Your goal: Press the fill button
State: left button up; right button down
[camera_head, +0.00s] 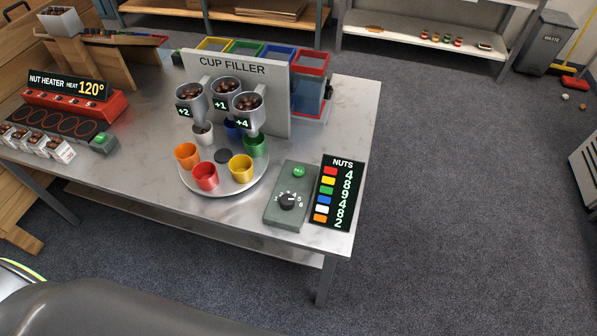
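The green fill button (299,171) sits at the top of a grey-green control box (272,209) near the table's right front corner. Below it on the box is a black dial (288,201) ringed by numbers. The cup filler panel (277,101) stands behind, with three nut-filled hoppers marked +2, +1 and +4. In front of it a round turntable (222,188) bears orange, red, yellow (241,168), green, blue and white cups. Neither of my grippers shows in this view.
A black nuts board (336,193) listing colours and numbers lies right of the control box. The nut heater (75,104) and small nut containers are at the left. Coloured bins stand behind the filler. Bare metal table (357,110) shows at the right; floor lies beyond.

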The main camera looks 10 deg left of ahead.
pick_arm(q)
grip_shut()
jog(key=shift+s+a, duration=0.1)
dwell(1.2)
